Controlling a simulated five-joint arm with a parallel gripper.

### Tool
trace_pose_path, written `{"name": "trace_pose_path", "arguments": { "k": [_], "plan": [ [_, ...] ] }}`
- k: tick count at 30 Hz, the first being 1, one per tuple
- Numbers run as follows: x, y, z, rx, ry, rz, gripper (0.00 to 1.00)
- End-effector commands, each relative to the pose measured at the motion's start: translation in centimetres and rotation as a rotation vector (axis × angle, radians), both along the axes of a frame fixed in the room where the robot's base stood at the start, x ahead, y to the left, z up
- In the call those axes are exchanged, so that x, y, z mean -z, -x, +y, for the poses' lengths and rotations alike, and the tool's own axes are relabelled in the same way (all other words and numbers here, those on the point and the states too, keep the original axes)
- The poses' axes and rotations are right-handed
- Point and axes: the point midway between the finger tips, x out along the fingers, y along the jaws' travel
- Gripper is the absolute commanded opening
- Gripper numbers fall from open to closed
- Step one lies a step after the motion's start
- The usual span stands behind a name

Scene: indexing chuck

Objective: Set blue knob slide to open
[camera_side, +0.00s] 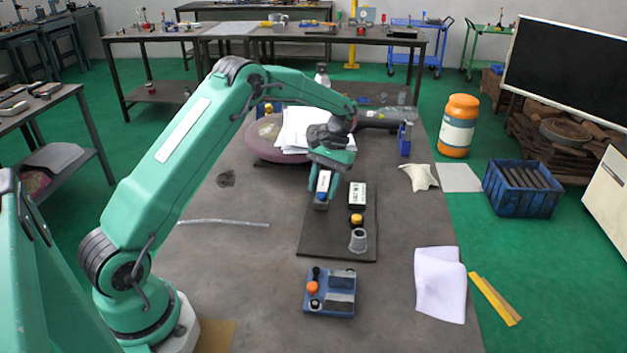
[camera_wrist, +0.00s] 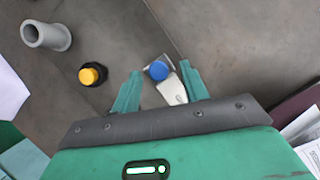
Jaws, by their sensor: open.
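The blue knob (camera_wrist: 158,70) shows in the wrist view as a round cap at the end of a pale slide piece (camera_wrist: 172,90). My gripper (camera_wrist: 160,67) is open, with one green finger on each side of the knob in that picture. A gap shows between the knob and each finger; I cannot tell the height between them. In the side view my gripper (camera_side: 327,187) points down over the far left part of a dark plate (camera_side: 315,238), and a blue and white part (camera_side: 322,182) shows by the fingers. The slide's position marks are not readable.
A yellow-topped black knob (camera_wrist: 92,74) and a grey hollow cylinder (camera_wrist: 46,35) stand on the plate. A white block (camera_side: 357,194) sits right of my gripper in the side view. A blue box with an orange knob (camera_side: 330,291) stands nearer. The table's left part is mostly clear.

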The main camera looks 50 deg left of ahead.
Motion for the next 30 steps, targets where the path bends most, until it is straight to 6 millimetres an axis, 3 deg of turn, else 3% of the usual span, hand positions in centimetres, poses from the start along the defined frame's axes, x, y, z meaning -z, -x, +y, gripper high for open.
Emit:
{"name": "trace_pose_path", "arguments": {
  "k": [9,15,16,30],
  "plan": [
    [0.18,0.07,-0.02,0.000,0.000,0.000,0.42],
    [0.18,0.05,-0.04,0.001,0.000,0.000,0.03],
    [0.18,0.05,-0.03,0.000,0.000,0.000,0.00],
    [0.27,0.75,-0.40,-0.002,-0.002,0.006,0.00]
  ]
}}
